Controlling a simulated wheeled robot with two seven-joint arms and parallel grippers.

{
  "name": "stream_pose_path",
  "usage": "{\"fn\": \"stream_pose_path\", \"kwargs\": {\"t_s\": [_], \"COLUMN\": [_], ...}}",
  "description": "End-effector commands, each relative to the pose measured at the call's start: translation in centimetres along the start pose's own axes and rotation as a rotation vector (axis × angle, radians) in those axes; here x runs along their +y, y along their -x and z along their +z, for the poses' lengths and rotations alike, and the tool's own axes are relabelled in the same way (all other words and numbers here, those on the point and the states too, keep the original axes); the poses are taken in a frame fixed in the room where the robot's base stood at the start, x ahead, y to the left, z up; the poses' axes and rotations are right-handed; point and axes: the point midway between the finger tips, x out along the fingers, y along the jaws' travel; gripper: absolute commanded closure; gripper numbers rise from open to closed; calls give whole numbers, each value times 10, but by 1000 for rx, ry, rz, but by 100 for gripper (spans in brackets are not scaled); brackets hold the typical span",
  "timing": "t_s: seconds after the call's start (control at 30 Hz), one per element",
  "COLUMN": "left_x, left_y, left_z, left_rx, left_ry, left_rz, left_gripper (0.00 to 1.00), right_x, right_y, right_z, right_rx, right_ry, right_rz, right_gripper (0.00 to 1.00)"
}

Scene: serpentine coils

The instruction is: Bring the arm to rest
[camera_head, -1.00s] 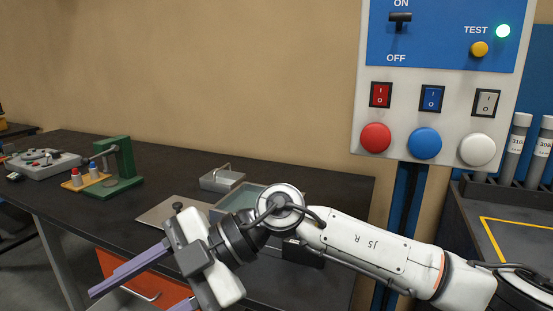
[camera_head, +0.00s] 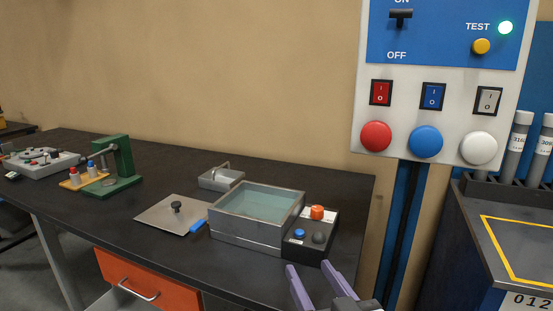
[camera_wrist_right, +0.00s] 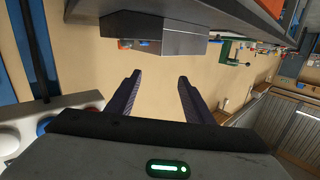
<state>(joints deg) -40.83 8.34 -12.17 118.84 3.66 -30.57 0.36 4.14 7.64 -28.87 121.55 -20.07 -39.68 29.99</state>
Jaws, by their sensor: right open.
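My right gripper (camera_head: 309,268) shows at the bottom of the head view, right of centre. Its two purple fingers point up and stand apart with nothing between them. In the right wrist view the same gripper (camera_wrist_right: 159,78) has its fingers spread and empty, with a tan surface beyond them. Most of my right arm is out of the head view. My left gripper is in neither view.
A dark bench (camera_head: 75,210) carries a water-filled metal tank (camera_head: 255,235), a control box (camera_head: 310,235), a flat lid (camera_head: 160,216) and a green stand (camera_head: 118,160). An orange drawer (camera_head: 140,280) is below. A button panel (camera_head: 455,95) stands right.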

Motion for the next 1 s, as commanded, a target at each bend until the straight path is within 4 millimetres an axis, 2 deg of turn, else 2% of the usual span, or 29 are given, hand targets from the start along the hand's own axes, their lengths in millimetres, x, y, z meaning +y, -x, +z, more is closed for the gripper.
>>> {"fn": "stream_pose_path", "kwargs": {"t_s": [0.03, 0.1, 0.17, 0.2, 0.3, 0.4, 0.6, 0.83, 1.0], "left_x": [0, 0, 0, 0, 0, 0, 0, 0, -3], "left_y": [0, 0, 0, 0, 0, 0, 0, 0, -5], "left_z": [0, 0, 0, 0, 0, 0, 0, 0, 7], "left_rx": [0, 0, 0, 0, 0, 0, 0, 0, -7], "left_ry": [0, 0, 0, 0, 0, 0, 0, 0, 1], "left_rz": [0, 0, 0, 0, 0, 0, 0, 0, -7], "left_gripper": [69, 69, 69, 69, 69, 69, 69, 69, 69], "right_x": [20, 42, 57, 65, 80, 88, 95, 95, 91], "right_y": [16, 41, 65, 82, 126, 165, 233, 303, 276], "right_z": [33, 73, 105, 124, 164, 192, 228, 250, 274], "right_rx": [-108, -252, -371, -450, -625, -766, -988, -1200, -1109], "right_ry": [-9, -9, -7, -5, 1, 9, 21, 30, 29], "right_rz": [51, 107, 142, 160, 185, 194, 183, 146, 124], "right_gripper": [53, 53, 53, 53, 53, 53, 53, 53, 53]}}
